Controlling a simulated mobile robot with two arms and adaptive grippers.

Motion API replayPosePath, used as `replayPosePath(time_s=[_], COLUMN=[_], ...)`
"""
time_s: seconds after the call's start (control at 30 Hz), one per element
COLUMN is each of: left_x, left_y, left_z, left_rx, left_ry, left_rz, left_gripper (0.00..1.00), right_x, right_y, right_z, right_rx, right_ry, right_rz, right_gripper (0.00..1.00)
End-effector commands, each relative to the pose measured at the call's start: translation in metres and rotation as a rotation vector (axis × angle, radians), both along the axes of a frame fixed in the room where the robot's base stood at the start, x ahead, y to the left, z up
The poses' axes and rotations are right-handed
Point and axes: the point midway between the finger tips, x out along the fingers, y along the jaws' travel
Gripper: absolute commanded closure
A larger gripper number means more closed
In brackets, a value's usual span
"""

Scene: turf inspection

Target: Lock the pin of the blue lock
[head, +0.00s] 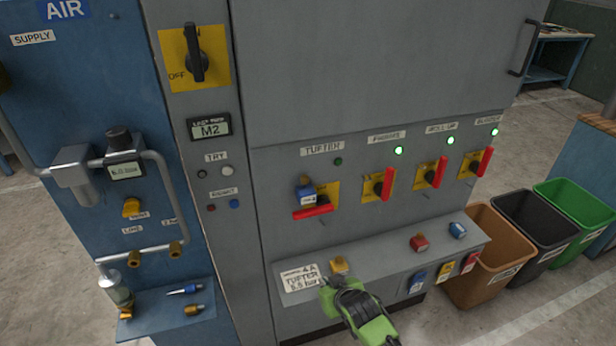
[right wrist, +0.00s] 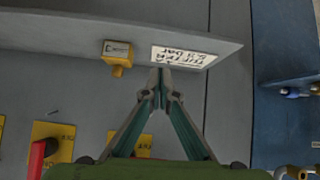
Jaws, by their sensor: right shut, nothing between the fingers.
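A blue lock (head: 305,194) with a small white label hangs at the TUFTER switch, on the yellow plate (head: 328,195) just above the red handle (head: 312,211), which lies across. Whether its pin is in or out is too small to tell. A second blue lock (head: 457,230) sits at the right end of the grey shelf. My right gripper (head: 325,285) is shut and empty in front of the shelf, below the blue lock at the switch and apart from it. Its closed fingertips show in the right wrist view (right wrist: 160,76). My left gripper is not in view.
A yellow lock (head: 339,265) and a TUFTER card (head: 299,281) are on the grey shelf (head: 385,258) close to my right gripper. A red lock (head: 419,243) stands farther right. Tags hang from the shelf front. Bins (head: 490,262) stand to the right.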

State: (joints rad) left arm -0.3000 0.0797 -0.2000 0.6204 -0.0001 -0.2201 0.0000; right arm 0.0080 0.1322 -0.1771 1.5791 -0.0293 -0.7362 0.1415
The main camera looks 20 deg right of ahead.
Motion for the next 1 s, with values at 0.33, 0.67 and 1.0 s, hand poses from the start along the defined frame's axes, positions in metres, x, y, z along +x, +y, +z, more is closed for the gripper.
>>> replayPosePath(time_s=[0.33, 0.67, 1.0], left_x=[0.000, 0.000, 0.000], left_y=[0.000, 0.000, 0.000], left_z=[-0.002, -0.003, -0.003], left_rx=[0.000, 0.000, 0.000], left_ry=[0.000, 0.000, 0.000], left_rz=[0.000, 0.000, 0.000], left_gripper=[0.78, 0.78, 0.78], right_x=[0.052, 0.038, 0.036], right_y=[0.006, 0.008, 0.008], right_z=[0.238, 0.340, 0.345], right_rx=[0.051, 0.081, 0.082], right_ry=[-0.330, -0.477, -0.484], right_rz=[-0.025, -0.033, -0.034], right_gripper=[1.00, 1.00, 1.00])
